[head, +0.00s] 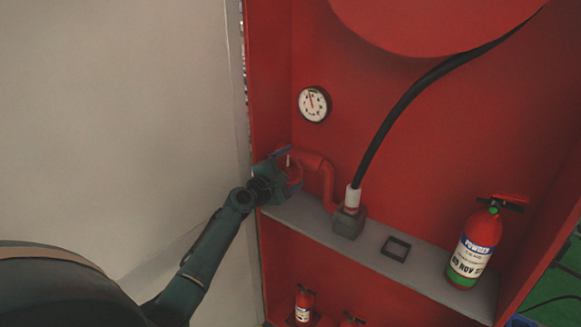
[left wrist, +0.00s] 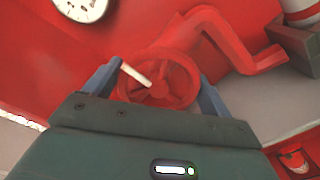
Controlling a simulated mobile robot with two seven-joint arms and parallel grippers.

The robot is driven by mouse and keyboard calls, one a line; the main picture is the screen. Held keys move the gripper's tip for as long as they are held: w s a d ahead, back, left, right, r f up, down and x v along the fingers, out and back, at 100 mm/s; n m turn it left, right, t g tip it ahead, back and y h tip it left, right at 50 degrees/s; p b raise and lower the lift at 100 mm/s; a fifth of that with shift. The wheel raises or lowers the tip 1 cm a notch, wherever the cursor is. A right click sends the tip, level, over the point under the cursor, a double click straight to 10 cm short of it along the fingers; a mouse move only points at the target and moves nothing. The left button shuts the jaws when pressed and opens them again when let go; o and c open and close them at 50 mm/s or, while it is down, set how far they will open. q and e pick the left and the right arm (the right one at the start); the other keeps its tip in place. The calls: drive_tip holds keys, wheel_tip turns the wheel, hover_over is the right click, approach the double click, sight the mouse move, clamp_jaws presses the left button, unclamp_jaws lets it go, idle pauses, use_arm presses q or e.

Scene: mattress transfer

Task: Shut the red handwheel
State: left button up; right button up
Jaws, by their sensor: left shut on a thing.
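The red handwheel (left wrist: 178,92) sits at the end of a red pipe (left wrist: 226,40), between the two fingers of my left gripper (left wrist: 160,88) in the left wrist view. My left gripper is shut on the wheel's rim, with one finger on each side. A pale stick-like piece (left wrist: 136,75) shows across the wheel's left part. In the head view my left gripper (head: 283,164) covers most of the handwheel (head: 293,173) at the cabinet's left side. My right gripper is in neither view.
The red cabinet (head: 420,140) has a grey shelf (head: 315,224) below the wheel. A pressure gauge (head: 314,104) is above it. A black hose (head: 393,117) runs to a grey block (head: 347,223). A fire extinguisher (head: 474,247) and a black square frame (head: 396,248) are on the shelf's right.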

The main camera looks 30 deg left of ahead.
use_arm(q)
drive_tip(key=shift+n, duration=0.5)
drive_tip(key=o, duration=0.9)
drive_tip(key=shift+c, duration=0.2)
drive_tip(key=shift+s, duration=0.1)
drive_tip(key=s+a, duration=0.1)
drive_tip(key=s, duration=1.2)
drive_tip(key=shift+p, duration=0.3)
